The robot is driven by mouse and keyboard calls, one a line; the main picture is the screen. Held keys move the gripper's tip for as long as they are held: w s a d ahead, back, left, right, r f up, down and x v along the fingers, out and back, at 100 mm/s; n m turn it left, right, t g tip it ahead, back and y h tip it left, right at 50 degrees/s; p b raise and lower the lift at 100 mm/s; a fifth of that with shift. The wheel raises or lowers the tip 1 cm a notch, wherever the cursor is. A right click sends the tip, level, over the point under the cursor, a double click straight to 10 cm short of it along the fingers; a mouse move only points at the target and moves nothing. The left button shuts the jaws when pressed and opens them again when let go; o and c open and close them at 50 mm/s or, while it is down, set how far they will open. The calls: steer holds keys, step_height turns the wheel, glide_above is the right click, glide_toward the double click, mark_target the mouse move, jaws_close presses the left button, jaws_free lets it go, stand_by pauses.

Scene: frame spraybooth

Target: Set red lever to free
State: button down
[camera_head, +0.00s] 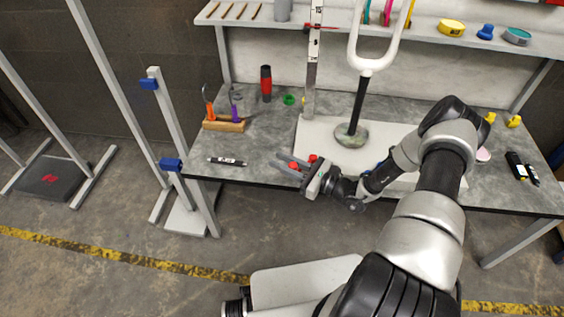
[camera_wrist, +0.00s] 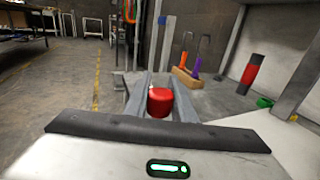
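A red knob (camera_wrist: 160,102), which looks like the end of the red lever, is between the two fingers of my gripper (camera_wrist: 162,92) in the wrist view. The fingers are apart, and I cannot tell whether they press on it. In the head view my gripper (camera_head: 287,172) is at the front edge of the workbench, pointing left. Red shows at its fingers (camera_head: 295,165), and a second red spot (camera_head: 313,158) is just behind. The lever's shaft, base and any "free" marking are hidden or too small to read.
A white board (camera_head: 320,130) on the workbench bears a post with a scale (camera_head: 313,60) and a white fork on a black rod (camera_head: 358,105). A grey frame (camera_head: 180,130) is beside the bench.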

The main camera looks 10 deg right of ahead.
steer(key=shift+s+d+n+g+y+b, duration=0.35)
steer(key=shift+s+n+g+y+b, duration=0.3)
steer(key=shift+s+g+b, duration=0.2)
steer(key=c, duration=1.5)
jaws_free()
steer(key=p+v, duration=0.1)
steer(key=v, duration=0.6)
steer(key=shift+d, duration=0.25)
